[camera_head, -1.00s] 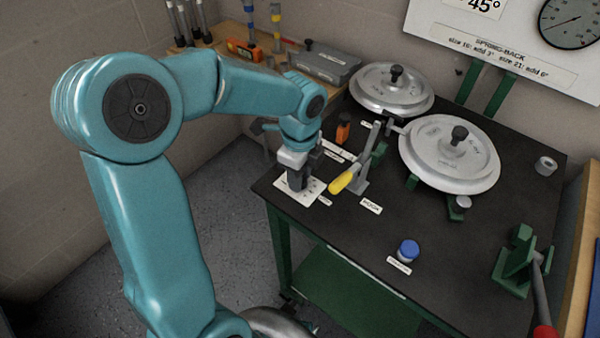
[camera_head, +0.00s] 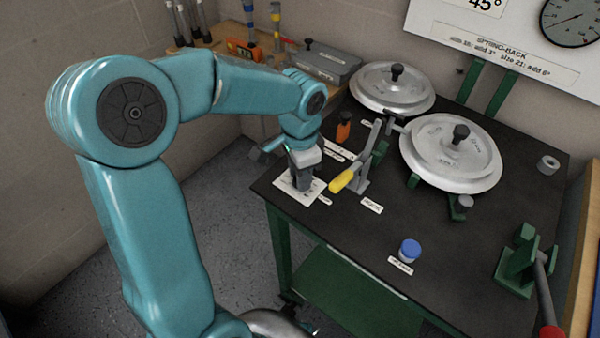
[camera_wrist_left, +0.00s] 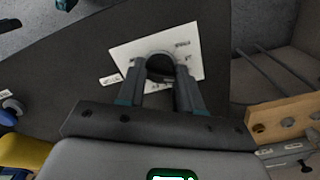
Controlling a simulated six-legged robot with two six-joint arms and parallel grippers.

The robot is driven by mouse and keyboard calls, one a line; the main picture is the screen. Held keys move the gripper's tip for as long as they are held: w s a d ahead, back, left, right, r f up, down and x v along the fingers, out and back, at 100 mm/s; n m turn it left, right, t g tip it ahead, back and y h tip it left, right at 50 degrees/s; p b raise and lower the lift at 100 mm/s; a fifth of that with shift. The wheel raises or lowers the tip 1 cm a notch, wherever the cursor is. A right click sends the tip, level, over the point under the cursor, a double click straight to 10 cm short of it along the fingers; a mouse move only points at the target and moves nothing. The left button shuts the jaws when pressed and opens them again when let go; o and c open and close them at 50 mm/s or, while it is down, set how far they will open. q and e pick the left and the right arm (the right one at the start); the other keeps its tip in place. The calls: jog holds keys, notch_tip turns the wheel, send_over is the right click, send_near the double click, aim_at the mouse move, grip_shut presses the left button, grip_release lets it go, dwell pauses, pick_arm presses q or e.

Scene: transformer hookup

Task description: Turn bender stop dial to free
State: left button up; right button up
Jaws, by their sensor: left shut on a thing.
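The bender stop dial (camera_wrist_left: 160,67) is a dark round knob on a white plate with small markings. The plate (camera_head: 313,197) lies on the near left corner of the black bench top. My left gripper (camera_wrist_left: 161,66) points down over the plate, with one finger on each side of the knob, shut on it. In the head view my left gripper (camera_head: 300,185) hides the knob. The plate's markings are too small to read. My right gripper is not in view.
A lever with a yellow handle (camera_head: 342,182) stands close right of my left gripper. Two round silver discs (camera_head: 450,155) (camera_head: 392,88) sit farther back. A blue-capped knob (camera_head: 409,250) and a green clamp with a red handle (camera_head: 520,262) are at the right.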

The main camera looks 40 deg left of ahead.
pick_arm(q)
jog(key=n+b, duration=0.1)
jog(key=n, duration=0.5)
jog(key=shift+w+r, duration=0.1)
jog(key=shift+r, duration=0.05)
jog(key=n, duration=0.5)
jog(key=shift+n+b, duration=0.3)
jog(key=shift+n, duration=0.1)
jog(key=o, duration=1)
jog(key=shift+o, duration=0.2)
notch_tip(320, 180, up, 16)
jog(key=p, duration=0.3)
jog(key=shift+r, duration=0.15)
